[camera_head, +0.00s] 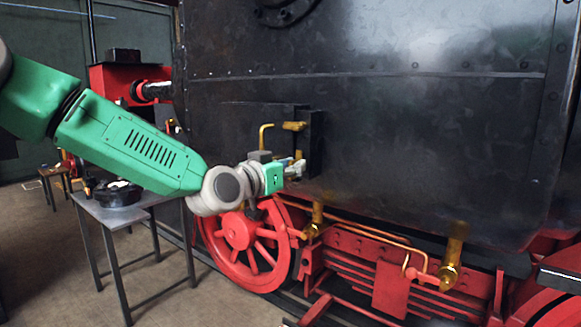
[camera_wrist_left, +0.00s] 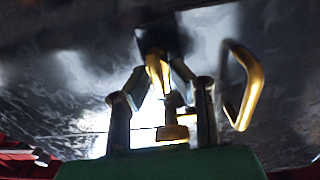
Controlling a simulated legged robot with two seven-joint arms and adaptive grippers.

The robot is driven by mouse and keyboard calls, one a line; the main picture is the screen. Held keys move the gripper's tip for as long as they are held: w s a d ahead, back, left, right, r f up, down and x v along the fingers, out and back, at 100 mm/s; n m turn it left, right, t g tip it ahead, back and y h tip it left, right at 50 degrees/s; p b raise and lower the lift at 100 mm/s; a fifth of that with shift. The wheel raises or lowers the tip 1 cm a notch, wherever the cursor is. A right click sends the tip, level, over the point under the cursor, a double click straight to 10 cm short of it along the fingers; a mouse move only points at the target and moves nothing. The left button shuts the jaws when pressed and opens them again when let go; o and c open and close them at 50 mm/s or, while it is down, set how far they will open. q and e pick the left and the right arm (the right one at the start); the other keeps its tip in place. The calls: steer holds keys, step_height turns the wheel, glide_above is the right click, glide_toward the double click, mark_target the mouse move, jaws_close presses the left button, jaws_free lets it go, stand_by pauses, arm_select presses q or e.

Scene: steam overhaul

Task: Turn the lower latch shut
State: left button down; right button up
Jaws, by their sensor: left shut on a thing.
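My left gripper (camera_head: 290,170) reaches the lower part of a dark box on the engine's black side and is shut on the lower latch. In the left wrist view the brass lower latch (camera_wrist_left: 172,131) shows between the two fingers of the left gripper (camera_wrist_left: 160,78). In the head view the gripper hides most of this latch, so its angle is unclear. The brass upper latch (camera_head: 294,126) sits above, apart from the gripper. A bent brass handle (camera_head: 264,138) is left of it and also shows in the wrist view (camera_wrist_left: 243,88). My right gripper is not in view.
The black tank side (camera_head: 400,130) fills the area behind and right of the gripper. A red wheel (camera_head: 242,247) and brass pipes (camera_head: 368,234) lie below. A small metal table (camera_head: 132,214) with a dark round object (camera_head: 118,193) stands at left.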

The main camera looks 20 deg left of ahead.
arm_select(q)
steer(key=shift+d, duration=0.15)
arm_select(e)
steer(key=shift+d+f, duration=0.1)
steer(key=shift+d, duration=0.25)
arm_select(q)
steer(key=shift+a+f, duration=0.1)
steer(key=shift+a, duration=0.15)
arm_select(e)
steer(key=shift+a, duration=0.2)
